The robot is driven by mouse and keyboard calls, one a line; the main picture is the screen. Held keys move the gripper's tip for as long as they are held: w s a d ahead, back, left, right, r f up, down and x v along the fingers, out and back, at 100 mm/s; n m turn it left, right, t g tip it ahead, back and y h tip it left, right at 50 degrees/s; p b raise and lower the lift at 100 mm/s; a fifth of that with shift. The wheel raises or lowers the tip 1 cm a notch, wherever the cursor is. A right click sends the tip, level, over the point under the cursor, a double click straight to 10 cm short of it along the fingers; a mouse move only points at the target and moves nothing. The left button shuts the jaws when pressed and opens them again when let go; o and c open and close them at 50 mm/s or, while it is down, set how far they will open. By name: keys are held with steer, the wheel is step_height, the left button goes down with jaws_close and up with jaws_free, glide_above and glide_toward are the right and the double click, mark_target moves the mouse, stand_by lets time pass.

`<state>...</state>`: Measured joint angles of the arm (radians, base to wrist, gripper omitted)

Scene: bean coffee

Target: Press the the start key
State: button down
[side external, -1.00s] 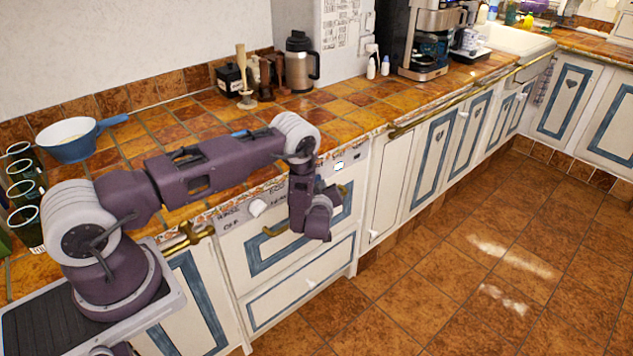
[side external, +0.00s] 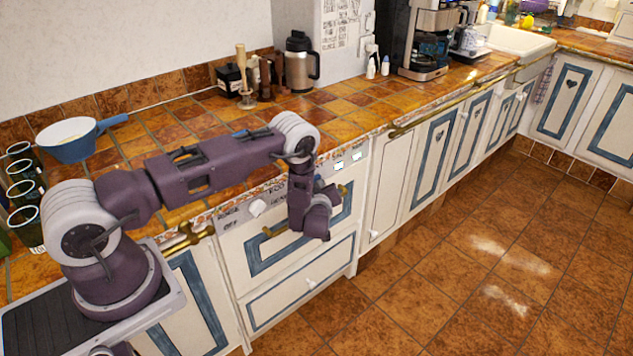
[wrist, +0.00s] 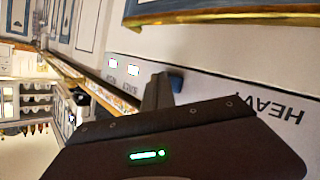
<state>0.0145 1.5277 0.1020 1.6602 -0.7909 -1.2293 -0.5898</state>
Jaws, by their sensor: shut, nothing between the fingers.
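Two small bright white keys, (side external: 339,165) and (side external: 357,155), sit on the white front panel below the counter edge. They also show in the wrist view, (wrist: 112,63) and (wrist: 133,70), with dark lettering beside them too small to read, so I cannot tell which is the start key. My gripper (wrist: 172,82) is shut and empty, its dark fingers with a blue tip in front of the panel, apart from the keys in the picture. In the side view my gripper (side external: 328,196) is just left of and below the keys; its fingertips are mostly hidden.
A white knob (side external: 257,207) is on the panel's left part. A brass handle (wrist: 230,16) crosses the drawer front below the panel. The tiled counter (side external: 345,107) is above, with a steel jug (side external: 299,65) and coffee machine (side external: 428,45). The floor in front is clear.

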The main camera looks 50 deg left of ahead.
steer(key=shift+d, duration=0.65)
steer(key=d, duration=0.5)
stand_by(0.5)
